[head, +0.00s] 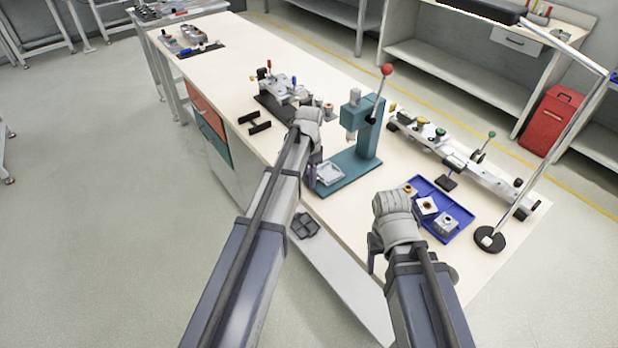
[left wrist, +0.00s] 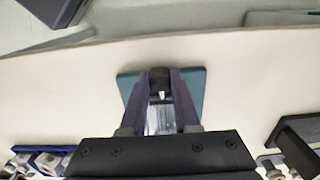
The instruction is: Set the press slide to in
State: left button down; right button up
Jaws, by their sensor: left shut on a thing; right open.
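The teal press (head: 368,130) stands on the bench with its red-knobbed lever (head: 387,70) raised. Its pale metal slide (head: 329,174) sits at the near left end of the teal base (head: 348,182), clear of the ram (head: 352,124). My left gripper (head: 315,172) is at that end of the slide. In the left wrist view, its fingers (left wrist: 161,88) are shut on a black handle (left wrist: 160,76), with the grey slide (left wrist: 160,120) showing between them. My right gripper (head: 376,256) is open and empty near the bench's front edge, partly hidden by its wrist.
A blue tray (head: 462,234) with several small blocks lies right of the press. Behind it runs a long white rail fixture (head: 465,165). A lamp base (head: 489,240) stands at the right. Another fixture (head: 285,92) and a black bracket (head: 255,123) lie left of the press.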

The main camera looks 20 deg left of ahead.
aim_at(331, 171)
dwell(0.8)
pick_arm(q)
jog(key=w+d, duration=0.1)
jog(key=w, duration=0.1)
jog(key=w+d, duration=0.2)
jog(key=w, duration=0.1)
jog(key=w+d, duration=0.2)
jog(key=shift+w+d, duration=0.15)
jog(key=shift+d, duration=0.1)
jog(key=c, duration=0.7)
grip_release()
jog(key=shift+o, duration=0.3)
